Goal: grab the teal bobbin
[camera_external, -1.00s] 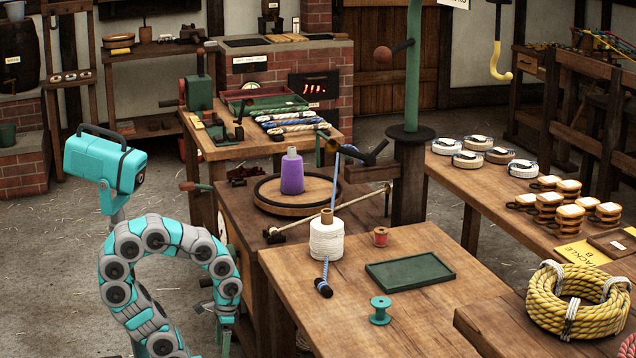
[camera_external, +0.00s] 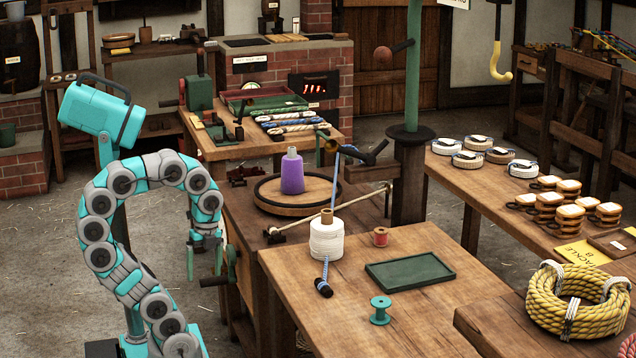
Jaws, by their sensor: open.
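The teal bobbin (camera_external: 380,311) stands upright on the front wooden table (camera_external: 330,318), in front of the green tray. My gripper (camera_external: 204,272) hangs to the left of that table, pointing down, with its fingers apart and nothing between them. It is well to the left of the bobbin and clear of it.
A green tray (camera_external: 410,272), a red spool (camera_external: 380,237), a white twine cone (camera_external: 326,238) and a dark-handled blue cord (camera_external: 323,287) are on the same table. A coil of yellow rope (camera_external: 577,302) lies at right. A crank handle (camera_external: 215,281) juts out beside my gripper.

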